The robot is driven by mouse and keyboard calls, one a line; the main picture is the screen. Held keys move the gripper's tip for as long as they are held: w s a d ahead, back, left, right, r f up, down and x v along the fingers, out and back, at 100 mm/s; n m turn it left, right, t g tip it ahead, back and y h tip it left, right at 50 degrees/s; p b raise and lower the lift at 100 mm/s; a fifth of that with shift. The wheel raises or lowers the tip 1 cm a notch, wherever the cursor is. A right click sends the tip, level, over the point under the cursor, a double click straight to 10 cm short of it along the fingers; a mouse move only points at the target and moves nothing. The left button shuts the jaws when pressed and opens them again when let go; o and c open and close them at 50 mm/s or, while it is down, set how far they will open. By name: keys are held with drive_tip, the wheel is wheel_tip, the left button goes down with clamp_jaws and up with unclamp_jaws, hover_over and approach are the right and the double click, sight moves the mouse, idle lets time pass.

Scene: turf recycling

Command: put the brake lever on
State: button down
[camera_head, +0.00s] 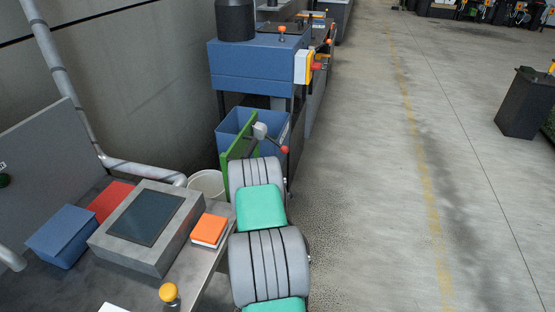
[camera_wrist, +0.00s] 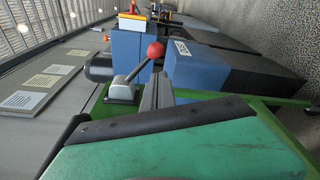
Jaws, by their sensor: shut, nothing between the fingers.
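The brake lever (camera_wrist: 137,72) is a thin metal rod with a red ball knob, rising at a tilt from a grey base in the wrist view. In the head view its red knob (camera_head: 284,149) shows beside the far end of my arm, with the grey base (camera_head: 261,130) to its left. My gripper (camera_wrist: 159,80) is shut and empty. Its grey fingertips show just below and slightly right of the knob in the wrist view; I cannot tell whether they touch the lever. In the head view my arm hides the gripper.
A green panel (camera_head: 236,142) stands beside the lever, with a blue bin (camera_head: 232,122) behind it. A blue machine (camera_head: 255,66) stands farther back. A bench at left holds a grey screen box (camera_head: 120,250) and an orange-topped block (camera_head: 209,229).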

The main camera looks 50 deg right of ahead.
sight(275, 142)
drive_tip(key=x, duration=0.9)
drive_tip(key=shift+w+d, duration=0.15)
drive_tip(key=shift+d, duration=0.05)
